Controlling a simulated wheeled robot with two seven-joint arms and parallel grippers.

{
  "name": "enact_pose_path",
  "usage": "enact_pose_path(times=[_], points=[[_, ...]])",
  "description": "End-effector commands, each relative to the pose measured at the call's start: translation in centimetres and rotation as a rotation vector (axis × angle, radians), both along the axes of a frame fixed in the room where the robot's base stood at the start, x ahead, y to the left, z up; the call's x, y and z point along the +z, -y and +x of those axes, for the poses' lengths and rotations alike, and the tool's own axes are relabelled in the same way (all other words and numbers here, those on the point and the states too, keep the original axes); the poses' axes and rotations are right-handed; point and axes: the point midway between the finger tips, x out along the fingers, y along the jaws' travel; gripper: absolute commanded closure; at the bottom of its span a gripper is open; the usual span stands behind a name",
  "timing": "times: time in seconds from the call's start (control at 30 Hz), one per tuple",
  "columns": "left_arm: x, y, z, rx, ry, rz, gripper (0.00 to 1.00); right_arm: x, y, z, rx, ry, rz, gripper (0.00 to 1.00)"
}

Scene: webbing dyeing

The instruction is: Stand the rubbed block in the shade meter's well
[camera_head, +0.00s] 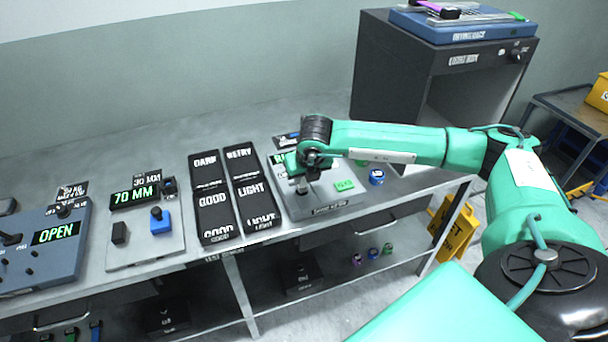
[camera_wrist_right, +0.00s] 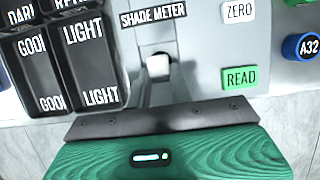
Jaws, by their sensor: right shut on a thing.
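The shade meter (camera_head: 322,207) is a light grey box on the bench. In the right wrist view its top (camera_wrist_right: 205,50) carries a SHADE METER label, a white ZERO button (camera_wrist_right: 238,11) and a green READ button (camera_wrist_right: 239,78). My right gripper (camera_head: 302,188) points down over the meter's left part. In the wrist view the gripper (camera_wrist_right: 157,72) is shut on a small whitish block (camera_wrist_right: 158,66), just below the label. The well is hidden, and I cannot tell whether the block is inside it or above it. My left gripper is not in view.
Black trays (camera_head: 212,208) marked DARK, RETRY, GOOD and LIGHT lie left of the meter. A 70 MM device (camera_head: 146,238) and a blue OPEN panel (camera_head: 45,250) stand further left. A blue round piece (camera_head: 376,177) sits to the right, before the dark light booth (camera_head: 400,75).

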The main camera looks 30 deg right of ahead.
Motion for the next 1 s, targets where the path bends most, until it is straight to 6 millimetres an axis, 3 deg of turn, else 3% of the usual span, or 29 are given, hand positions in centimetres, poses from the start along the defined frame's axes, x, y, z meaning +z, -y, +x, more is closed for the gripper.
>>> enact_pose_path(times=[0.43, 0.47, 0.53, 1.0], points=[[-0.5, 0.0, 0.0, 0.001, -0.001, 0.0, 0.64, -0.9, 0.0, 0.0, 0.0, 0.001, 0.001, 1.0], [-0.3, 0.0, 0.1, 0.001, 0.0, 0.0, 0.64, -0.7, 0.0, 0.0, 0.0, 0.001, 0.001, 0.73], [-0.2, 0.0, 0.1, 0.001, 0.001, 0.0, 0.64, -0.6, 0.0, 0.0, 0.0, 0.001, 0.001, 0.59], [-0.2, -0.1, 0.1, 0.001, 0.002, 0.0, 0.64, 0.3, -0.1, -0.2, 0.001, 0.003, 0.001, 0.57]])
